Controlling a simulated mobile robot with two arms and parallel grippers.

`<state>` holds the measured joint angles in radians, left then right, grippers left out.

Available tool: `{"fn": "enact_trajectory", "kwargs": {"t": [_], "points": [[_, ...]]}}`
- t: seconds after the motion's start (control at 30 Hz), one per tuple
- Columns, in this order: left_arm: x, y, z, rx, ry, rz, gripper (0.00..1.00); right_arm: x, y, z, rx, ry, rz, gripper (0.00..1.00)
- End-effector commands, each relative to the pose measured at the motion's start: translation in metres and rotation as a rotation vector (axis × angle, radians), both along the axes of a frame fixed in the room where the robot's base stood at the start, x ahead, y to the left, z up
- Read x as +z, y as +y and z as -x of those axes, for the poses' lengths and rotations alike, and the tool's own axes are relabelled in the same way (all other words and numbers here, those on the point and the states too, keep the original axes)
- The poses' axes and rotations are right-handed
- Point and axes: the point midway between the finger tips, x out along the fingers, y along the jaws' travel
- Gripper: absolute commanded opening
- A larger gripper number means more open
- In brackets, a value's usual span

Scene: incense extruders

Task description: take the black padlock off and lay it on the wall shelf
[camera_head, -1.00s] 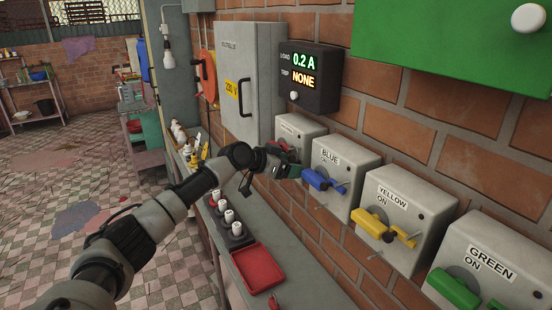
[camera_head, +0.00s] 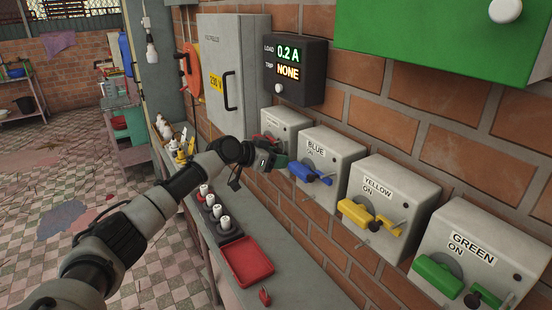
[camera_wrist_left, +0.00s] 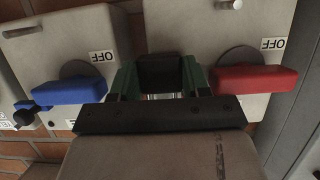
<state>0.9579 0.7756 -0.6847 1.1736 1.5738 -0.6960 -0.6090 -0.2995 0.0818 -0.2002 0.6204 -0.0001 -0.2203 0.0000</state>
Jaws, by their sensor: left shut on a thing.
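My left gripper (camera_head: 276,162) is at the lower right of the leftmost switch box (camera_head: 286,124), the one with the red handle (camera_wrist_left: 255,79). In the left wrist view its green fingers (camera_wrist_left: 158,80) are shut on a black block, the black padlock (camera_wrist_left: 160,70), between the red handle and the blue handle (camera_wrist_left: 70,91). The grey wall shelf (camera_head: 224,270) runs along the wall below the boxes. My right gripper is not in view.
On the shelf are a red tray (camera_head: 247,264), a black block with white-topped fuses (camera_head: 228,238) and a small red padlock (camera_head: 264,296). The blue switch box (camera_head: 333,152) is close beside my gripper. Bare shelf shows right of the tray.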

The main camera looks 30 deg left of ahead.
Motion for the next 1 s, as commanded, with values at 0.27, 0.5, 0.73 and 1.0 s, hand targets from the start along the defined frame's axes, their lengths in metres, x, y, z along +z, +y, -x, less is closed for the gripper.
{"fn": "enact_trajectory", "kwargs": {"t": [0.27,0.5,0.73,1.0], "points": [[0.005,0.0,0.0,0.0,-0.002,0.002,0.2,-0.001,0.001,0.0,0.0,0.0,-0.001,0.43],[0.005,0.005,0.007,0.001,-0.001,0.001,0.2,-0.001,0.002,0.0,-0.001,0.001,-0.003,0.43],[0.006,0.009,0.015,0.001,-0.002,0.001,0.2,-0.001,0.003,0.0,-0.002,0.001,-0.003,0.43],[0.006,0.014,0.024,0.0,-0.003,0.002,0.2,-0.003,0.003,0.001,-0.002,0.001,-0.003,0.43]]}}
